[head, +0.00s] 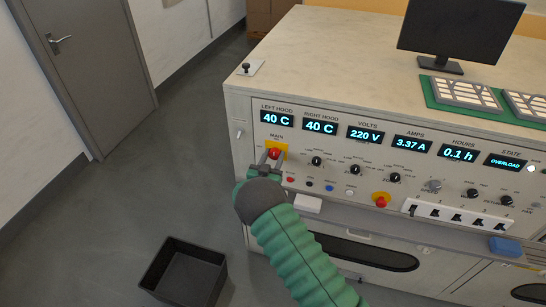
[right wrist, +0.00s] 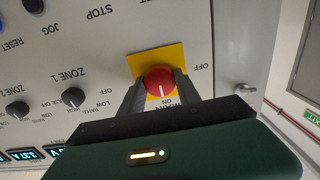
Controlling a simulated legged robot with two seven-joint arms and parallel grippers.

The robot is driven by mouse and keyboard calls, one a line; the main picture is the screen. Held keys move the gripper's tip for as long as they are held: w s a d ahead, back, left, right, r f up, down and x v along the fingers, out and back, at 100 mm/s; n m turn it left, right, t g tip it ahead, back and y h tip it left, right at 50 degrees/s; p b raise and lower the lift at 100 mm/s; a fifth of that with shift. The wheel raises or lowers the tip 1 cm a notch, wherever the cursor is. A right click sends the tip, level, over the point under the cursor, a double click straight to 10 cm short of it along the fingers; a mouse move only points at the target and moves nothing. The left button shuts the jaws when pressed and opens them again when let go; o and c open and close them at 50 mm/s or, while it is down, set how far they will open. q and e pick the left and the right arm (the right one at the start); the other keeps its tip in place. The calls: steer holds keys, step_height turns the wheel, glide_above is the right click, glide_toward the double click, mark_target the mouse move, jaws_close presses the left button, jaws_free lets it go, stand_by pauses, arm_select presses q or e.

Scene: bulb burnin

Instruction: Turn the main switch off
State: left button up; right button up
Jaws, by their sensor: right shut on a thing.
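The main switch (head: 274,153) is a red knob on a yellow plate at the left end of the panel. It also shows in the right wrist view (right wrist: 158,80), where the picture is upside down. Its white mark points toward the ON label, and the OFF label (right wrist: 203,66) is off to one side. My right gripper (head: 271,159) is shut on the knob, one finger on each side, as the right wrist view (right wrist: 158,88) also shows. My left gripper is in neither view.
Displays above read 40 C, 40 C, 220 V, 3.37 A, 0.1 h and OVERLOAD (head: 505,161). Small knobs, buttons and a red emergency button (head: 381,200) lie to the right. A black bin (head: 184,272) stands on the floor. The floor at left is clear.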

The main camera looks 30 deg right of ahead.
jaws_close()
steer(key=shift+n, duration=0.4)
steer(key=n, duration=0.3)
steer(key=shift+w+a+n, duration=0.1)
steer(key=shift+n, duration=0.2)
steer(key=n, duration=0.4)
steer(key=shift+n, duration=0.3)
steer(key=n, duration=0.4)
steer(key=shift+a+f+n, duration=0.1)
steer(key=shift+n, duration=0.2)
steer(key=shift+f+n, duration=0.1)
steer(key=shift+n, duration=2.1)
